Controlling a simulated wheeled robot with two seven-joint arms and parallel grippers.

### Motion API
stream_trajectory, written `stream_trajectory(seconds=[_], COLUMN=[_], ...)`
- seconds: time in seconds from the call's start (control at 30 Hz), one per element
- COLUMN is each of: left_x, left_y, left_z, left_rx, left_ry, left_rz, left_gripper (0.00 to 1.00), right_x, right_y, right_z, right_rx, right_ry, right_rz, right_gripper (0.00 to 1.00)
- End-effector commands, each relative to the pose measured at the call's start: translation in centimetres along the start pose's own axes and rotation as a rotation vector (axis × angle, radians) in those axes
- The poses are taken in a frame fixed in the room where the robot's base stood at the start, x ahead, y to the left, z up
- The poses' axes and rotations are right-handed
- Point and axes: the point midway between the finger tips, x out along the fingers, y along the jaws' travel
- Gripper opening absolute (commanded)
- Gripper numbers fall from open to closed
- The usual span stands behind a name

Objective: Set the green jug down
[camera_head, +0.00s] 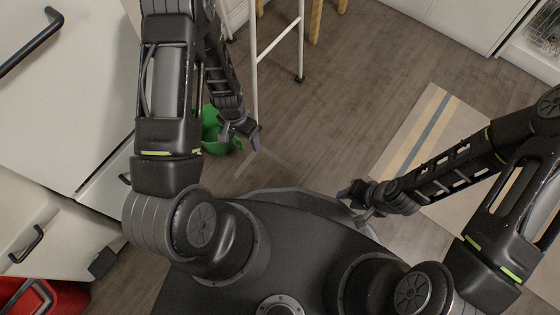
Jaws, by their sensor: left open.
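The green jug (210,136) shows in the head view left of centre, low beside the white cabinet front and partly hidden behind my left arm. It appears to be on the floor, but its base is hard to see. My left gripper (243,136) is open, at the right side of the jug. I cannot tell from this angle whether a finger touches the jug. My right gripper (355,197) is right of centre, in front of my body, away from the jug. Its jaws are too small and dark to read, and I see nothing held in it.
White cabinets with dark handles (30,45) fill the left side. A white metal frame (252,60) and wooden legs (316,20) stand at the top. A striped rug (425,125) lies at right. A red container (50,297) is at bottom left. The middle wooden floor (345,90) is clear.

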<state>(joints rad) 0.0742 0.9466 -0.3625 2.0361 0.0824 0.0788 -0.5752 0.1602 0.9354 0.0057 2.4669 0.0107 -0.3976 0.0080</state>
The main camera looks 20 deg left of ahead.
Motion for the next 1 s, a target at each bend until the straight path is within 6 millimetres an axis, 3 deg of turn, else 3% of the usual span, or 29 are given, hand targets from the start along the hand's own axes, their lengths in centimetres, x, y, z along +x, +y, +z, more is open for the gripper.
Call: stream_trajectory(seconds=[0.1, 0.2, 0.33, 0.43, 1.0], left_x=[0.4, -0.6, -2.3, -2.8, -2.7], left_y=[7.6, 13.9, 19.1, 20.3, 20.2], left_z=[2.1, 3.7, 5.0, 5.3, 5.2], left_rx=[-0.133, -0.261, -0.380, -0.412, -0.411], left_ry=[0.039, 0.077, 0.107, 0.114, 0.114], left_rz=[0.090, 0.178, 0.264, 0.286, 0.283], left_gripper=[0.76, 0.76, 0.76, 0.76, 0.76], right_x=[0.0, 0.0, 0.0, 0.0, 0.0], right_y=[0.0, 0.0, 0.0, 0.0, 0.0], right_z=[0.0, 0.0, 0.0, 0.0, 0.0], right_rx=[0.000, 0.000, 0.000, 0.000, 0.000], right_ry=[0.000, 0.000, 0.000, 0.000, 0.000], right_rz=[0.000, 0.000, 0.000, 0.000, 0.000], right_gripper=[0.36, 0.36, 0.36, 0.36, 0.36])
